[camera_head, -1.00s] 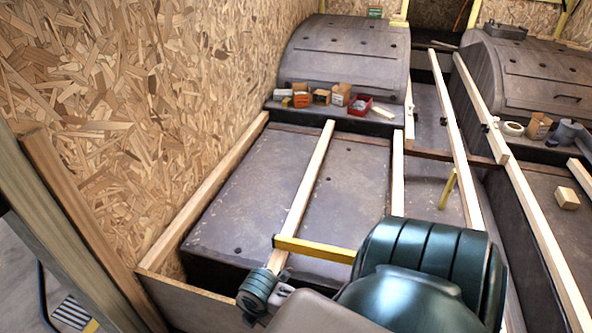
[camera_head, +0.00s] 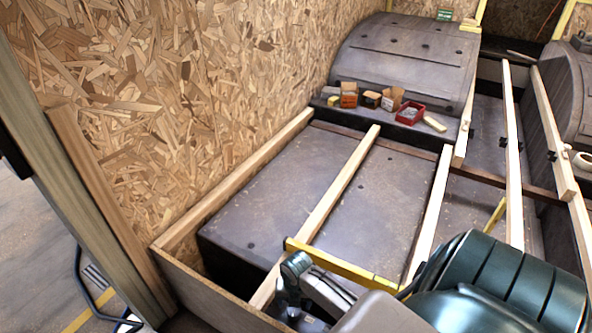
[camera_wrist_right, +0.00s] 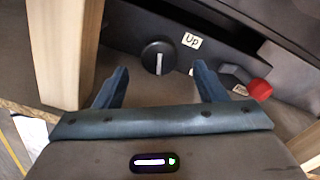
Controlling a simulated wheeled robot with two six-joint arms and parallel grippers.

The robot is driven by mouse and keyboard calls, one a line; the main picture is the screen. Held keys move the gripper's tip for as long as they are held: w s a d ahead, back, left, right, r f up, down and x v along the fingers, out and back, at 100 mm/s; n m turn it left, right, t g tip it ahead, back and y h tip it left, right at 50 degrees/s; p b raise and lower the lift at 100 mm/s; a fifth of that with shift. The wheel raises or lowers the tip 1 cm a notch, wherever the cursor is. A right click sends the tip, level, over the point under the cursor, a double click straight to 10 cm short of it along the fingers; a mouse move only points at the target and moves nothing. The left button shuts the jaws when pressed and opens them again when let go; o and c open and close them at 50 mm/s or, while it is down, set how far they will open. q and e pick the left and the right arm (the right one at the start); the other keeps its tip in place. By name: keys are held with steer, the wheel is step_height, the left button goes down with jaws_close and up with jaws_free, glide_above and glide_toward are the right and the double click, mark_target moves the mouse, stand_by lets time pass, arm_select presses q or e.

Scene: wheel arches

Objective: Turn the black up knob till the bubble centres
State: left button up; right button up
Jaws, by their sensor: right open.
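The black knob (camera_wrist_right: 157,57) is on a dark panel in the right wrist view, with a white pointer line standing nearly upright. A white "Up" label (camera_wrist_right: 191,41) is just right of it. My right gripper (camera_wrist_right: 160,80) is open, its two blue fingers apart with the knob between and beyond their tips. I see no finger touching the knob. A yellow bar (camera_head: 345,265), perhaps the level, lies across the timber battens in the head view. No bubble can be made out. My left gripper is not in view.
A red knob (camera_wrist_right: 260,88) with a small label is right of the fingers. A timber post (camera_wrist_right: 63,50) stands close on the left. In the head view, small boxes and a red tray (camera_head: 410,112) sit by the wheel arch (camera_head: 405,55).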

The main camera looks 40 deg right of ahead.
mark_target(294, 310)
step_height(294, 310, down, 5)
steer(key=shift+f+b, duration=0.1)
steer(key=shift+b, duration=0.3)
steer(key=c, duration=1)
